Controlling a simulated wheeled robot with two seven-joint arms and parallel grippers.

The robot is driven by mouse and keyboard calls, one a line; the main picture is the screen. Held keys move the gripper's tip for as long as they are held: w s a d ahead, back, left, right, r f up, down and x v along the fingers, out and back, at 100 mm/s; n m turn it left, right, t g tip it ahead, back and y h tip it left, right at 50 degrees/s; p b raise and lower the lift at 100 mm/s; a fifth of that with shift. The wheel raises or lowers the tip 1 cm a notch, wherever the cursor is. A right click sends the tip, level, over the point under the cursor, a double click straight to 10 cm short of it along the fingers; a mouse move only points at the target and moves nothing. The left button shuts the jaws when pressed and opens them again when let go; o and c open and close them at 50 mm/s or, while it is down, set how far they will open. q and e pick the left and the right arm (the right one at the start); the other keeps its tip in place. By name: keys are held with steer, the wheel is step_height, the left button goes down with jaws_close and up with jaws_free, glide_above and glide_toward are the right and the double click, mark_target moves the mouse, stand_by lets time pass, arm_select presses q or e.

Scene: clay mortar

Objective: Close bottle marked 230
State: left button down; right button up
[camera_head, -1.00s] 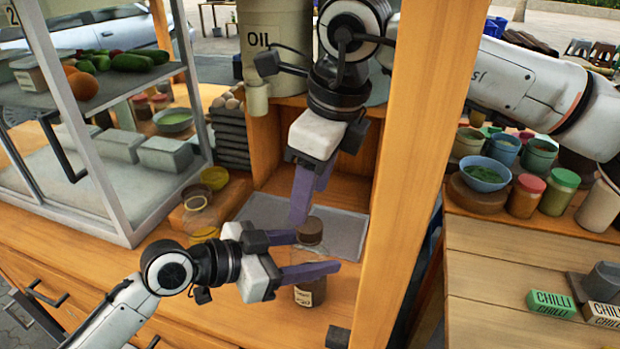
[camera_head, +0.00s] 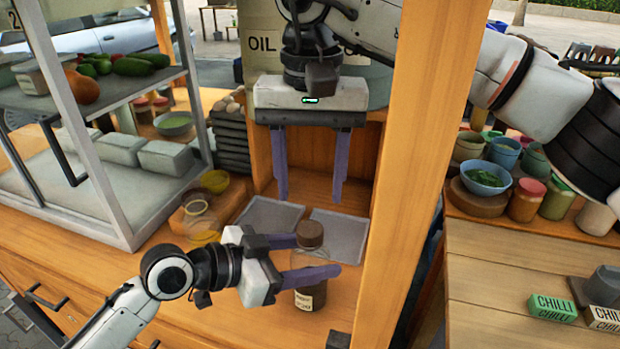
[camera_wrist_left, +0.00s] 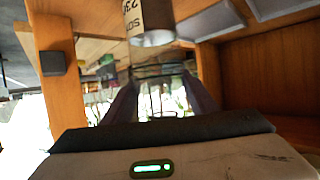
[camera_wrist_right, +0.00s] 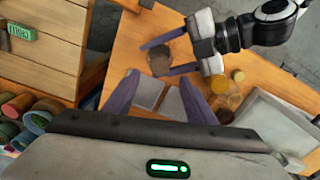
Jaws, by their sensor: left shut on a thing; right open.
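A dark bottle (camera_head: 310,290) with a pale label and a brown cap (camera_head: 310,233) on top stands upright on the wooden counter in the head view. Its label partly shows in the left wrist view (camera_wrist_left: 150,18), with "23" readable. My left gripper (camera_head: 318,257) is shut on the bottle, one finger on the far side and one in front. My right gripper (camera_head: 310,200) is open and empty above and behind the cap, fingers pointing down. In the right wrist view the cap (camera_wrist_right: 160,62) lies beyond its fingertips. I cannot tell how tightly the cap sits.
Two grey trays (camera_head: 345,238) lie behind the bottle. A glass jar with yellow contents (camera_head: 201,222) stands left. A wooden post (camera_head: 405,190) rises close on the right. A glass-framed display case (camera_head: 120,215) stands left, and an oil container (camera_head: 262,42) behind.

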mark_target(310, 228)
steer(key=shift+s+r+n, duration=0.1)
steer(key=shift+n, duration=0.7)
steer(key=shift+f, duration=4.05)
steer(key=shift+c, duration=0.5)
